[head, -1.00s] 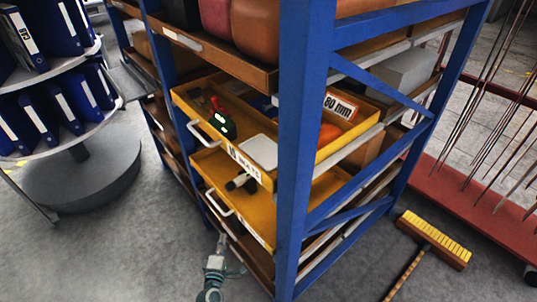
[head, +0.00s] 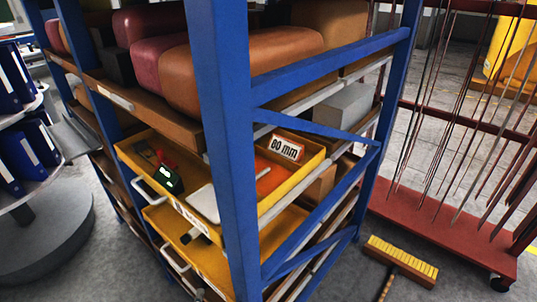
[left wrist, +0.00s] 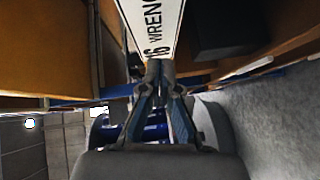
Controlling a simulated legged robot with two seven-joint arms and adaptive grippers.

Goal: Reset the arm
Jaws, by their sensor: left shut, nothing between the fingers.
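My left gripper (left wrist: 160,68) shows in the left wrist view, its two fingers drawn together at the tips and empty. Its tips point toward a white label (left wrist: 163,28) reading "16 WRENC", cut off by the top edge. I cannot tell whether they touch it. I cannot make out the left gripper in the head view. My right gripper is in neither view.
A blue-framed rack (head: 232,150) holds open yellow drawers (head: 140,150) with tools and an "80 mm" sign (head: 286,147). A binder carousel (head: 45,235) stands left.

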